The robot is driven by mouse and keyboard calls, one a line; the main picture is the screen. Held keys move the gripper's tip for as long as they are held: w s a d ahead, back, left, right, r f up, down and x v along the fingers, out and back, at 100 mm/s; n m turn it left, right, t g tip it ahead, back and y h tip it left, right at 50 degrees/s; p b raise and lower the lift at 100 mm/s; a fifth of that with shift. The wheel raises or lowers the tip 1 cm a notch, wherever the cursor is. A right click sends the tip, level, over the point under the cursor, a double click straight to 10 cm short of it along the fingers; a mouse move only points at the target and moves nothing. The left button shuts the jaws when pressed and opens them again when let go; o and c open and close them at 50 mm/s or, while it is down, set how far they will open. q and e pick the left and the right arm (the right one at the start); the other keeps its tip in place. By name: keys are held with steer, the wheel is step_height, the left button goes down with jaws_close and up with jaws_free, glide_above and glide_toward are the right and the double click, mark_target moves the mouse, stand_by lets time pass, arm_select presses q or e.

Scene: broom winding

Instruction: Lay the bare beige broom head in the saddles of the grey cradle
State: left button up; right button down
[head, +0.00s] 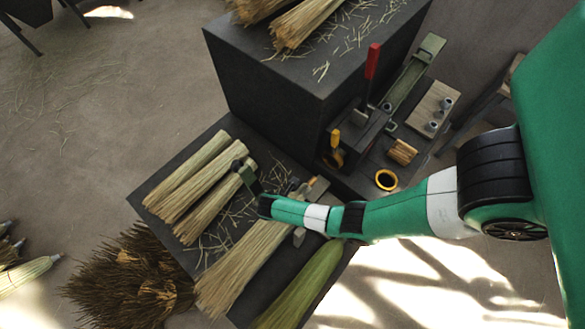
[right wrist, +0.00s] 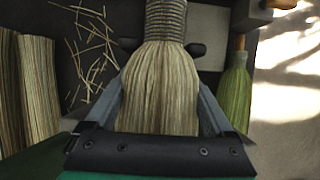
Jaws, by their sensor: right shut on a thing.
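The beige broom head (head: 240,268) lies at a slant over the front dark bench, its fanned end toward the lower left. It also shows in the right wrist view (right wrist: 160,90), with a banded neck at the top. My right gripper (right wrist: 160,47) is shut on it, one finger along each side near the neck. In the head view my right arm crosses the neck and hides the grip. A grey piece (head: 300,237) shows beside the broom head; I cannot tell whether it belongs to the cradle. Contact with the cradle is hidden. My left gripper is not in view.
Beige bundles (head: 205,185) lie left of the broom head; a green broom (head: 303,285) lies close on its right. Loose straw (head: 238,213) is scattered between. A taller dark block (head: 300,85) and a tool bench with a red-handled lever (head: 372,62) stand behind.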

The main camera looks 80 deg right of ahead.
steer(key=shift+f, duration=0.15)
stand_by(0.4)
jaws_free()
steer(key=p+v, duration=0.3)
steer(key=v, duration=0.8)
steer(key=shift+w+a+r, duration=0.15)
steer(key=shift+r, duration=0.1)
